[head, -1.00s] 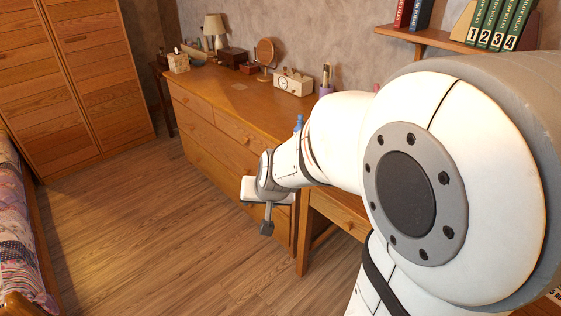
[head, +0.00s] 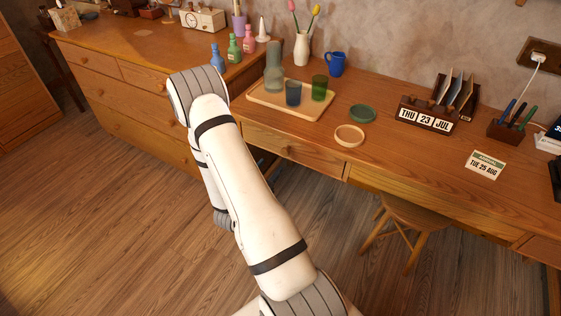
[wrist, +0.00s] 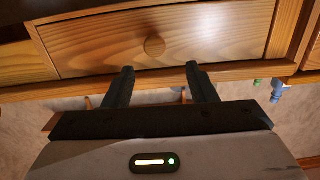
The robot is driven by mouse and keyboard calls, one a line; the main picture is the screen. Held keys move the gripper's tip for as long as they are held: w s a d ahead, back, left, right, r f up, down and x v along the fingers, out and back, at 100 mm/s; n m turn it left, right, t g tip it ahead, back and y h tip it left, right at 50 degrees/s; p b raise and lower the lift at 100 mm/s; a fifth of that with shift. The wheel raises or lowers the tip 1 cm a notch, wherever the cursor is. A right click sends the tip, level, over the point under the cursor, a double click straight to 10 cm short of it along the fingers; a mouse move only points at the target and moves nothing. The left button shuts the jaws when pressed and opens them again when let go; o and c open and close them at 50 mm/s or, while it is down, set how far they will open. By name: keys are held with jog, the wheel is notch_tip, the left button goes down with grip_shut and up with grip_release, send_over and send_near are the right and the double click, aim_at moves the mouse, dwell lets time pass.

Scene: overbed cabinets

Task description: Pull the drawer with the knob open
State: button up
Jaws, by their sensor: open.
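The wooden drawer (head: 298,154) with a round knob (head: 285,150) is in the desk, below the tray, and looks shut in the head view. In the wrist view, which appears upside down, the drawer front (wrist: 215,35) fills the upper part, with the round wooden knob (wrist: 155,46) near its middle. My gripper (wrist: 158,68) is open and empty. Its two dark fingers point at the drawer front, one on each side of the knob's line. The knob lies just beyond the fingertips, and no contact shows. My arm hides the gripper in the head view.
A tray (head: 262,107) with a carafe and cups stands above the drawer. Bottles (head: 234,48) stand on the dresser (head: 135,50) at left. A stool (head: 405,215) is under the desk at right. The floor (head: 90,220) at left is clear.

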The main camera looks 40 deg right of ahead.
aim_at(284, 153)
jog(key=shift+h, duration=0.3)
jog(key=x, duration=0.7)
jog(key=shift+s+d+f, duration=0.15)
jog(key=shift+s+d, duration=0.1)
jog(key=shift+d, duration=0.2)
grip_shut()
